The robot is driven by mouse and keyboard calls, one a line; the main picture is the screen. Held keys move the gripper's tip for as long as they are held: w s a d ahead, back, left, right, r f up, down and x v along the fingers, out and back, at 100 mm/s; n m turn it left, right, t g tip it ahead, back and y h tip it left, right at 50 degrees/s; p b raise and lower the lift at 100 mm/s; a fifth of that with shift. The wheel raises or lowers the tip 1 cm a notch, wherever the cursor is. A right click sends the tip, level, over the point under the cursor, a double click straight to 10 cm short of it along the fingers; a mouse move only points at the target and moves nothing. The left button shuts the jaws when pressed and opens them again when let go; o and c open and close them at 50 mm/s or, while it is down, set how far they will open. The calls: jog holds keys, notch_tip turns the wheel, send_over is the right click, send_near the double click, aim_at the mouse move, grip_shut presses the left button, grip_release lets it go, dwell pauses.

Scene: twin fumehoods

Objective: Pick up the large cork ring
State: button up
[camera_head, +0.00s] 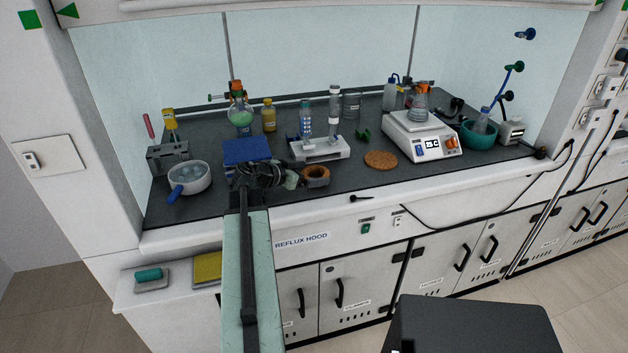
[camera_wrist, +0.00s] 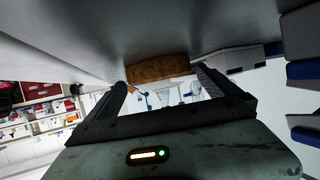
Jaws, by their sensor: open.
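The large cork ring (camera_head: 316,175) is a thick brown ring with a dark hole. It lies on the dark worktop near the front edge of the hood. My gripper (camera_head: 297,179) is just left of it, low over the worktop, with its fingers pointing toward it. In the wrist view, which looks upside down, the cork ring (camera_wrist: 158,69) shows as a brown block at or just beyond the fingertips of my gripper (camera_wrist: 162,82). The fingers are open, one to each side of it. I cannot tell whether either touches it.
A blue block (camera_head: 247,151) stands behind my gripper. A white bowl (camera_head: 189,178) is at left. A flat cork mat (camera_head: 381,159) lies right of the ring, before a balance (camera_head: 420,137). A white rack (camera_head: 319,149) stands behind. Some worktop between ring and mat is clear.

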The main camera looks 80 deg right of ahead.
jog(key=shift+s+d+f, duration=0.25)
jog(key=shift+d, duration=0.15)
jog(key=shift+a+r, duration=0.1)
jog(key=c, duration=1.2)
notch_tip(320, 180, up, 10)
jog(key=p, duration=1)
